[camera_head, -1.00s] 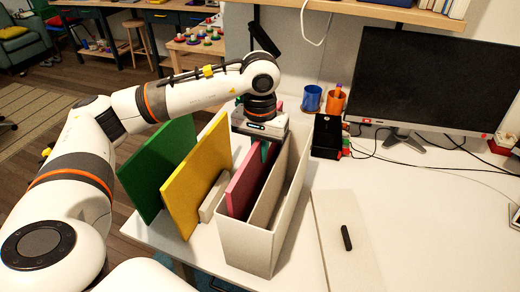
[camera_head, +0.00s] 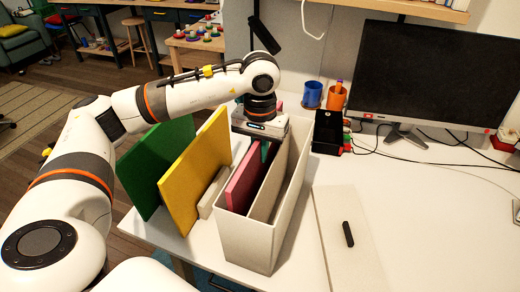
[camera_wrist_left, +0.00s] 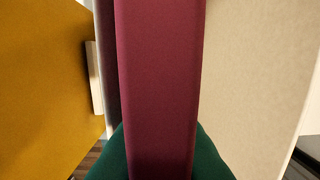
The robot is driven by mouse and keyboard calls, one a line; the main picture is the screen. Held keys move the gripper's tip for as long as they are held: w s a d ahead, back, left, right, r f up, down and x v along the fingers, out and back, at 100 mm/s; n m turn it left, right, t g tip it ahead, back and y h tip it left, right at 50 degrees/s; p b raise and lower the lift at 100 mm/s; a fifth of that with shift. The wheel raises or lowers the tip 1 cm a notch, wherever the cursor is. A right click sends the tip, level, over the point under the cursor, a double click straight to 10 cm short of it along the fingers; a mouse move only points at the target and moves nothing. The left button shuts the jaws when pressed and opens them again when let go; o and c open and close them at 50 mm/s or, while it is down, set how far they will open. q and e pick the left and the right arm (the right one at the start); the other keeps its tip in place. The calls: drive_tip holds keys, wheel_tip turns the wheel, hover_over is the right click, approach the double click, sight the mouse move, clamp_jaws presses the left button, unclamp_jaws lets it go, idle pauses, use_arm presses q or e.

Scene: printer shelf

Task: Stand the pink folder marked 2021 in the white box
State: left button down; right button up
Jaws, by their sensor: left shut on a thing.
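The pink folder (camera_head: 243,185) is upright inside the white box (camera_head: 248,243), in its left part, with its top rising above the rim. My left gripper (camera_head: 262,148) is shut on the upper edge of the folder, above the box. In the left wrist view the pink folder (camera_wrist_left: 157,80) runs between the dark green fingertips of the left gripper (camera_wrist_left: 160,155). A pale wall of the white box (camera_wrist_left: 250,70) is to its right. I cannot see a 2021 mark or the folder's lower edge. My right gripper is not in view.
A yellow folder (camera_head: 190,180) and a green folder (camera_head: 145,170) stand left of the box by a pale holder (camera_head: 212,193). A black container (camera_head: 327,130) is behind to the right. A pale panel with a dark handle (camera_head: 348,234) lies right of the box.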

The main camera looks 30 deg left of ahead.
use_arm(q)
drive_tip(key=c, duration=0.9)
unclamp_jaws()
drive_tip(key=shift+r+p, duration=1.9)
drive_tip(key=shift+r, duration=1.65)
drive_tip(key=shift+f, duration=0.1)
